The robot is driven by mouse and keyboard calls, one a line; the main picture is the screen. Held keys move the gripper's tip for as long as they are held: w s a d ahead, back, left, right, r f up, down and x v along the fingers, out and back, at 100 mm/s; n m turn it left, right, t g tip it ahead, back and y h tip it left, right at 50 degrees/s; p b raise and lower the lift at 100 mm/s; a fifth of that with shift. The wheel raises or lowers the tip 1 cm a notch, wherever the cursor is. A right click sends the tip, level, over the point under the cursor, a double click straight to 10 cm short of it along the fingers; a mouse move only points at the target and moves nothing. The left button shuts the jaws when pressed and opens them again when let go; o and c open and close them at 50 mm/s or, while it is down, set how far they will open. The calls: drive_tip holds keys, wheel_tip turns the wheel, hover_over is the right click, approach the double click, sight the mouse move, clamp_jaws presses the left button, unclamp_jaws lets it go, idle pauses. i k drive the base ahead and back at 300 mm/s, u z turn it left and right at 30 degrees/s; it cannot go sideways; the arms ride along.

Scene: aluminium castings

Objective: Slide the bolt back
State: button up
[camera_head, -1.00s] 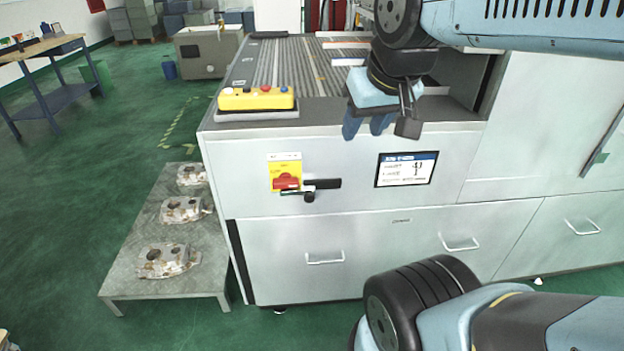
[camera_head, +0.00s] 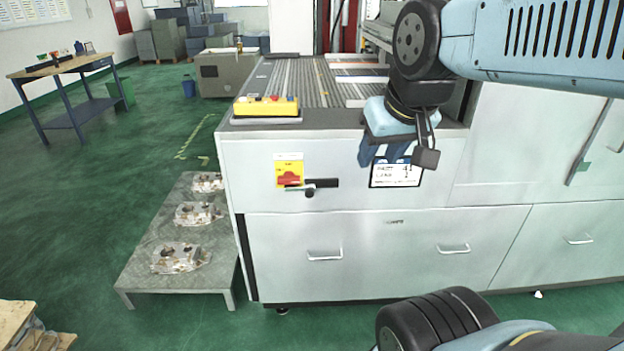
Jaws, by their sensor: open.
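The bolt (camera_head: 322,183) is a dark horizontal bar with a round knob (camera_head: 310,192) below it, on the front of the grey cabinet (camera_head: 350,225). It sits just right of a yellow plate with a red switch (camera_head: 289,174). My gripper (camera_head: 385,158) hangs in front of the cabinet, to the right of and a little above the bolt, apart from it. Its blue fingers point down and are open, with nothing seen between them. They partly cover a white label (camera_head: 404,176).
A yellow button box (camera_head: 266,107) stands on the cabinet's top left. A low table (camera_head: 152,252) with several castings (camera_head: 181,258) is at the cabinet's left. Drawer handles (camera_head: 325,255) stick out below.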

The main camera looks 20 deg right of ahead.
sight(309, 188)
drive_tip(key=u, duration=0.2)
drive_tip(key=i, duration=0.95)
drive_tip(key=k, duration=0.5)
